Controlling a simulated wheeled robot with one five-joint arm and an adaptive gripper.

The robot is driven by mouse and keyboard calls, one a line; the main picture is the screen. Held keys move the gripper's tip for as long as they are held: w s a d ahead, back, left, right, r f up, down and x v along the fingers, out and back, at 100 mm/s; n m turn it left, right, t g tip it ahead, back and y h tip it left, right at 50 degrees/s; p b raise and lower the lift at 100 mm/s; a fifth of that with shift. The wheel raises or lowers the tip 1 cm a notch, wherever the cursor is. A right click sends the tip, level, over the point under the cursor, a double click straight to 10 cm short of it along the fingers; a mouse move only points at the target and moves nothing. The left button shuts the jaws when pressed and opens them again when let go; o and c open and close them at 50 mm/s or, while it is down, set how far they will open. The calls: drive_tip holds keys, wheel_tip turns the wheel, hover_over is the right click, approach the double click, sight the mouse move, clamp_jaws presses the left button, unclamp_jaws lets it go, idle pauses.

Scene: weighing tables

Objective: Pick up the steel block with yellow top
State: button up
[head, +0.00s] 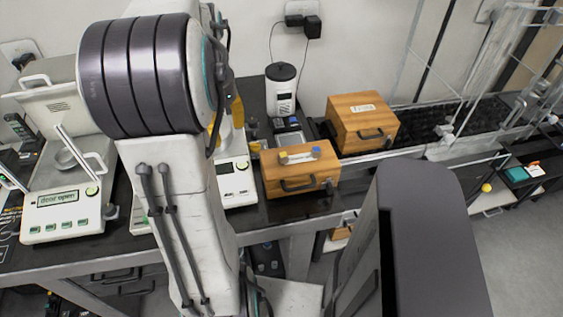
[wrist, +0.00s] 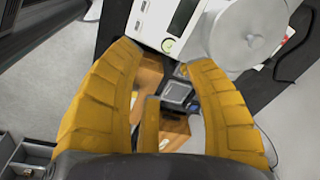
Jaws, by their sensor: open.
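The steel block with the yellow top (head: 283,157) stands on the left part of the nearer wooden case's lid. A similar block with a blue top (head: 315,151) stands to its right, apart from it. My gripper (wrist: 160,58) is open, its yellow fingers spread in the wrist view. In the head view it is mostly hidden behind my arm, with only bits of yellow showing left of the case.
The nearer wooden case (head: 300,180) has a front handle. A second wooden case (head: 362,122) stands behind it to the right. A white cylindrical device (head: 281,88) and a small dark-screened device (head: 289,134) stand behind. White balances (head: 64,208) stand to the left.

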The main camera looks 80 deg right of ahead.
sight(282, 155)
drive_tip(key=s+d+f+m, duration=0.2)
drive_tip(key=s, duration=0.2)
drive_tip(key=s+d+f+m+b, duration=0.1)
drive_tip(key=s+d+f+m, duration=0.1)
drive_tip(key=s, duration=0.2)
drive_tip(key=s+d+f+m+y+b, duration=0.1)
drive_tip(key=s+f+m, duration=0.1)
drive_tip(key=s, duration=0.2)
drive_tip(key=shift+s+d+f+m, duration=0.15)
drive_tip(key=shift+s+d+m, duration=0.15)
drive_tip(key=shift+s+d, duration=0.1)
drive_tip(key=shift+f, duration=0.65)
drive_tip(key=shift+w+f, duration=0.15)
drive_tip(key=shift+f, duration=2.8)
drive_tip(key=shift+c, duration=0.3)
clamp_jaws()
